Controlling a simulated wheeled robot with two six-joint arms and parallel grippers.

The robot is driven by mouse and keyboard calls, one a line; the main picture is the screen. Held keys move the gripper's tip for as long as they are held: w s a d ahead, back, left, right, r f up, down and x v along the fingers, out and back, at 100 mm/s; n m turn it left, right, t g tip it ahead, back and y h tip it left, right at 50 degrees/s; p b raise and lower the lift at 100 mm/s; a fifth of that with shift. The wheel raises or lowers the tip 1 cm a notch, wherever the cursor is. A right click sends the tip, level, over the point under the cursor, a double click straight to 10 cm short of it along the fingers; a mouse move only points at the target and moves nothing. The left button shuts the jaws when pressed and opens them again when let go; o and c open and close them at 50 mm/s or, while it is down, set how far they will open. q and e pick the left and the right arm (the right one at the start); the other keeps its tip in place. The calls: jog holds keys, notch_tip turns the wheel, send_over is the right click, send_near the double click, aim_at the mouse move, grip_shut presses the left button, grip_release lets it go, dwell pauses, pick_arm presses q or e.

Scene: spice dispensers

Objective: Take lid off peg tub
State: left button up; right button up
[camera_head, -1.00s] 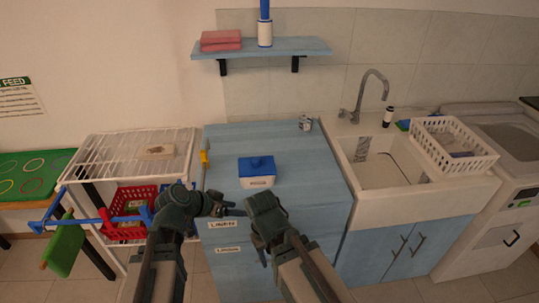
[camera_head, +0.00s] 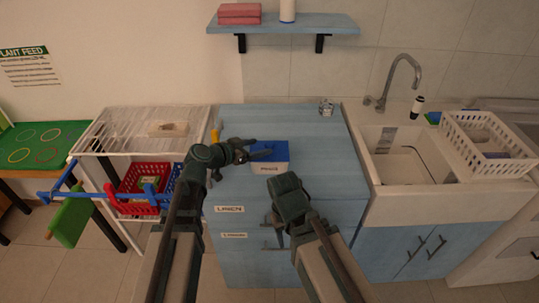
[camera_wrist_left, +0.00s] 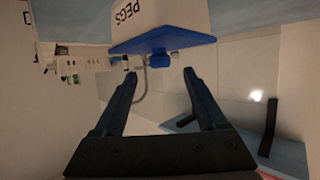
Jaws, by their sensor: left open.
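The peg tub (camera_head: 270,168) is a white box labelled PEGS on the blue cabinet top, with a blue lid (camera_head: 273,150) on it. In the left wrist view the tub (camera_wrist_left: 165,15) appears upside down, and the lid (camera_wrist_left: 140,45) has a small blue knob (camera_wrist_left: 161,59). My left gripper (camera_head: 254,148) is open at the lid's left side in the head view. In the wrist view its fingers (camera_wrist_left: 160,76) stand apart on either side of the knob's line, with nothing between them. My right gripper (camera_head: 276,237) hangs lower, before the drawers; its finger opening is unclear.
The blue cabinet (camera_head: 320,135) has clear room around the tub and a small patterned cup (camera_head: 326,107) at the back. A sink (camera_head: 400,160) and white basket (camera_head: 488,145) are at right. A wire rack (camera_head: 120,130) with a red basket (camera_head: 140,190) is at left.

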aim_at(266, 145)
pick_arm(q)
jog(key=shift+w+d+f, duration=0.15)
jog(key=shift+w+d, duration=0.15)
jog(key=b+x, duration=0.2)
jog(key=x, duration=0.3)
jog(key=shift+w+f, duration=0.1)
jog(key=shift+f, duration=0.05)
jog(key=shift+c, duration=0.3)
grip_shut()
